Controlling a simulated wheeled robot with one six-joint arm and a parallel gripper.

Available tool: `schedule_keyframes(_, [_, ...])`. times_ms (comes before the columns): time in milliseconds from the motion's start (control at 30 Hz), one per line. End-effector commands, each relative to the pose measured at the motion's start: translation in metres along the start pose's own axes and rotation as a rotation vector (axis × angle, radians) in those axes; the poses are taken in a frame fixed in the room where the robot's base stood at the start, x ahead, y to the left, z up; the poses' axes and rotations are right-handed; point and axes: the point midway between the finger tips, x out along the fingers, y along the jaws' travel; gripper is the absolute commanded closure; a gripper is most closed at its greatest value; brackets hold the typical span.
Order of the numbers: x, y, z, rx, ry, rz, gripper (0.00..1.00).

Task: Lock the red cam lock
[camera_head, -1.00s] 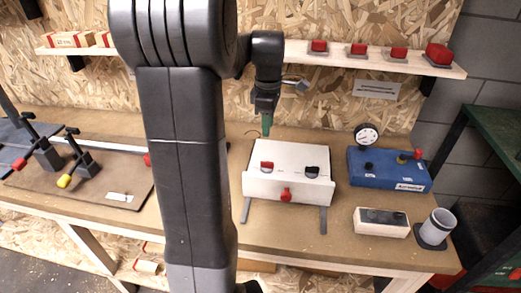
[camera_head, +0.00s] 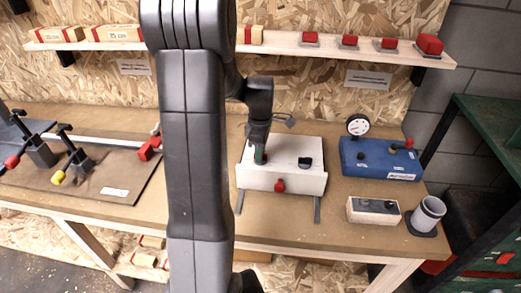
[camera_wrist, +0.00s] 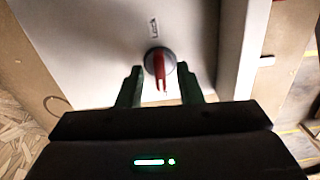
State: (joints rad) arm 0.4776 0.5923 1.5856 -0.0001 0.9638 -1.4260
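The red cam lock (camera_wrist: 158,67) is a red lever on a round grey base, set on top of the white box (camera_head: 279,151). In the wrist view its lever points toward my gripper (camera_wrist: 160,87). The gripper is open, with one green finger on each side of the lever and a gap at both sides. In the head view my gripper (camera_head: 260,157) is over the left part of the box top and mostly hides the red lock. A black cam lock (camera_head: 304,162) sits to the right on the box top. A red knob (camera_head: 279,186) is on the front face.
A blue box (camera_head: 379,160) with a gauge (camera_head: 358,125) stands to the right. A wooden block (camera_head: 373,210) and a grey cup (camera_head: 428,214) are in front of it. Toggle clamps (camera_head: 41,153) stand at the left. A shelf (camera_head: 285,47) runs along the back wall.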

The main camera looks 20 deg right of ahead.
Motion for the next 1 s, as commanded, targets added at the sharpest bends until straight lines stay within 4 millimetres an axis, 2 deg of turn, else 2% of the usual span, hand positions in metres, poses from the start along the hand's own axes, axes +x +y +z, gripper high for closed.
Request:
schedule_keyframes(100, [-0.0002,0.0,0.0,0.0,0.0,0.0,0.69])
schedule_keyframes(267, [-0.0004,0.0001,0.0,0.0,0.0,0.0,1.0])
schedule_keyframes(667, [-0.0005,0.0002,0.0,0.042,0.0,0.001,1.0])
schedule_keyframes(1000, [-0.0005,0.0005,0.0,0.27,0.0,0.002,1.0])
